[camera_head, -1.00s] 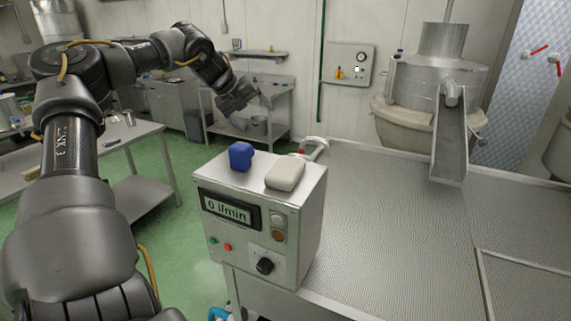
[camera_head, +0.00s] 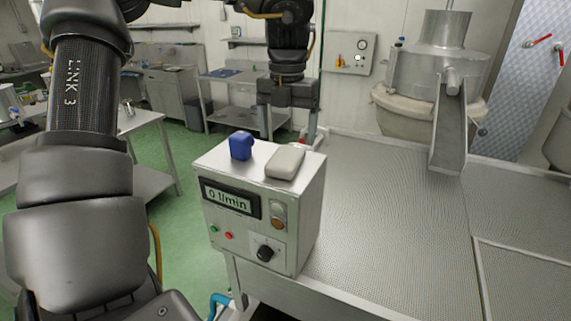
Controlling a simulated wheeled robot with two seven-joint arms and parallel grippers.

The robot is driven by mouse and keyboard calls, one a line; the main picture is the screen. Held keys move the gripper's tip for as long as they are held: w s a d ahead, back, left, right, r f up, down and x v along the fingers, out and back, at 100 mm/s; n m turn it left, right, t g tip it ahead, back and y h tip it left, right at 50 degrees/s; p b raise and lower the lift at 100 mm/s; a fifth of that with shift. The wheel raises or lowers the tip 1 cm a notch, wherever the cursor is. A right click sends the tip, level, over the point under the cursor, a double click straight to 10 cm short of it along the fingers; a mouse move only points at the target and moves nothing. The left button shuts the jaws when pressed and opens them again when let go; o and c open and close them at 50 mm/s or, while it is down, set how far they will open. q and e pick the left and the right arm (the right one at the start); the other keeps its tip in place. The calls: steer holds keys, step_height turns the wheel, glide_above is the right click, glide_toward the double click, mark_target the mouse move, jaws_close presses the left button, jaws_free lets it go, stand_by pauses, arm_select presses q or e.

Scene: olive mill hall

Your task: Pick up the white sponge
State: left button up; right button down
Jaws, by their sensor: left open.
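The white sponge (camera_head: 286,162), an off-white rounded block, lies on the right part of the top of a metal control box (camera_head: 262,183). My left gripper (camera_head: 289,126) points down with its fingers spread and nothing between them. In the picture it is just above the sponge, and it appears apart from it; how far behind or over it I cannot tell. My left arm fills the left side and passes across the top. My right gripper is not in view.
A small blue object (camera_head: 241,146) stands on the box top, left of the sponge. The box has a display, buttons and a knob. A perforated metal surface (camera_head: 390,220) lies to the right, with a metal chute (camera_head: 449,135) behind it. Green floor shows at left.

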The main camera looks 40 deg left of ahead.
mark_target(285, 156)
arm_select(q)
steer(key=shift+a+f, duration=0.1)
steer(key=shift+f, duration=0.7)
steer(key=f+p, duration=0.2)
steer(key=f, duration=0.1)
steer(key=f+p, duration=0.1)
steer(key=shift+w+a+f, duration=0.15)
steer(key=shift+a, duration=0.1)
steer(key=shift+f, duration=0.4)
steer(key=shift+d+r, duration=0.15)
steer(key=c, duration=1.1)
